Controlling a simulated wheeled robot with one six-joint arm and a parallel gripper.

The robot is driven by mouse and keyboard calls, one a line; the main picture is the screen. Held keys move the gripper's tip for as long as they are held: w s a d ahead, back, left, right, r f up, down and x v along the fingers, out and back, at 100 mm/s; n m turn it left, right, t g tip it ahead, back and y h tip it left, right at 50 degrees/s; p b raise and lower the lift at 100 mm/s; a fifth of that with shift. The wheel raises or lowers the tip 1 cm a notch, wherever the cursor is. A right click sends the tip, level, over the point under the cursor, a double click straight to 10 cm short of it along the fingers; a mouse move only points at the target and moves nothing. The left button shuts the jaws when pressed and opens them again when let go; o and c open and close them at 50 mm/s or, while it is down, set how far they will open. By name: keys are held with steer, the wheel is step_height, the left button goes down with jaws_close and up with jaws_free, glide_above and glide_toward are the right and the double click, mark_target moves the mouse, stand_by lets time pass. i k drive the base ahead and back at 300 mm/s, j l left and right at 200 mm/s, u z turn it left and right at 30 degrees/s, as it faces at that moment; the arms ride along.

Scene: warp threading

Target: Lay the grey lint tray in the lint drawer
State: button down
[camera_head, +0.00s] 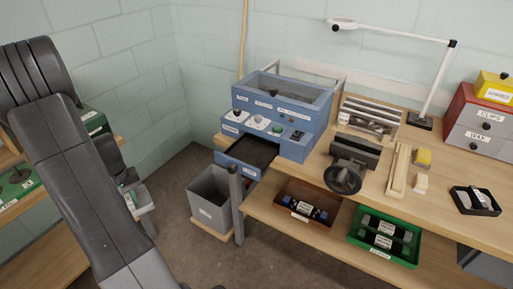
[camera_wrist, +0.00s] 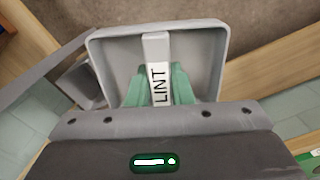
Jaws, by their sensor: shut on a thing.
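The grey lint tray (camera_wrist: 205,60) fills the upper part of the wrist view, a shallow tray with a raised rim. Its middle grip carries the label LINT, and the green fingers of my gripper (camera_wrist: 158,88) are shut on that grip from both sides. In the head view part of the tray (camera_head: 143,199) shows at left beside my arm, which hides most of my gripper. The lint drawer (camera_head: 236,167) stands pulled out at the front of the blue machine (camera_head: 295,125), its inside dark. The tray is apart from it, to its left.
A grey bin (camera_head: 208,202) stands below the drawer, beside a table post (camera_head: 236,195). A vise (camera_head: 350,160) sits on the bench right of the machine. The lower shelf bears a brown tray (camera_head: 285,203) and a green tray (camera_head: 360,246). Open floor lies between left shelves and bench.

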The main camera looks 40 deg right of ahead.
mark_target(249, 156)
steer(key=i+j+z, duration=0.15)
steer(key=z, duration=0.25)
steer(key=i+j+z, duration=0.35)
steer(key=j+z, duration=0.15)
steer(key=z, duration=0.25)
steer(key=i+j+z, duration=0.15)
steer(key=j+z, duration=0.2)
